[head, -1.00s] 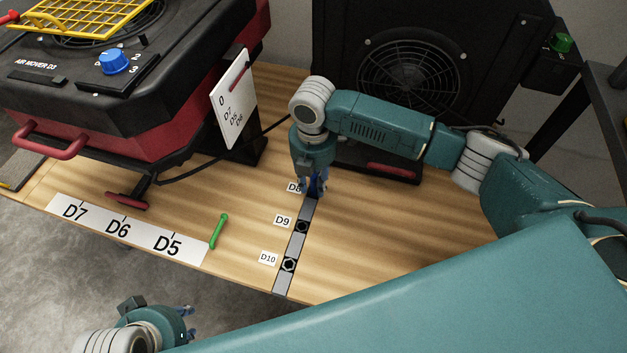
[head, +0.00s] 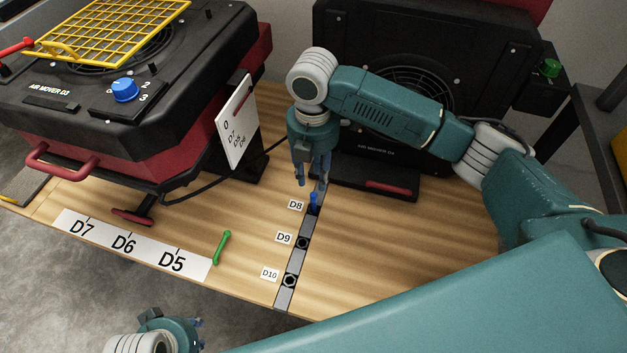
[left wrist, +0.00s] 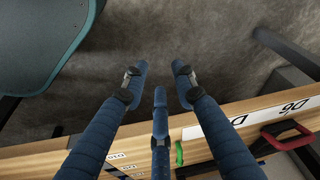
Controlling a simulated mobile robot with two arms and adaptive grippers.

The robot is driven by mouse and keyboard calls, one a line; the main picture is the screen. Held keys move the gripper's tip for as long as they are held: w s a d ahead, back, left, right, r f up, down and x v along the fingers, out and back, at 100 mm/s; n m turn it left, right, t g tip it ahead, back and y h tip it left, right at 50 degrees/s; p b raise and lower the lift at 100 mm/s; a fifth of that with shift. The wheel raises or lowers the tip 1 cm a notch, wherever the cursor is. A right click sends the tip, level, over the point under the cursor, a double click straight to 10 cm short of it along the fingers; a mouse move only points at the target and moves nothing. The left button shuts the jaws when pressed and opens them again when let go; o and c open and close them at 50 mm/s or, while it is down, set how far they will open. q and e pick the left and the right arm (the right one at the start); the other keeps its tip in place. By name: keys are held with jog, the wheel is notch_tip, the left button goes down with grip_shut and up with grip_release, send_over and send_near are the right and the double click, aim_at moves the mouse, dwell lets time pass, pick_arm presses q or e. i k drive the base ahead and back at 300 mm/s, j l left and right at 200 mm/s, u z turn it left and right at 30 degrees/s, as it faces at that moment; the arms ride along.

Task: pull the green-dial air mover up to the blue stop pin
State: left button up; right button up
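The green-dial air mover (head: 480,80) is a black unit at the back, with a green dial (head: 551,68) on its right side. A red handle (head: 388,187) is at the front of its base. The blue stop pin (head: 313,203) stands in the grey strip (head: 307,226) beside the D8 label. My right gripper (head: 313,178) is just above the pin, its fingers apart and empty. My left gripper (head: 199,332) is low at the bottom left, past the table's front edge. In the left wrist view my left gripper (left wrist: 160,75) has its fingers spread with nothing between them.
A second air mover (head: 70,100), with a blue dial (head: 125,90) and yellow grille, stands at the left. A white card (head: 236,120) stands at its right. A green peg-like piece (head: 221,247) lies near D5. Wood right of the strip is clear.

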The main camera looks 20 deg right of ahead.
aim_at(473, 57)
jog(key=k, duration=1)
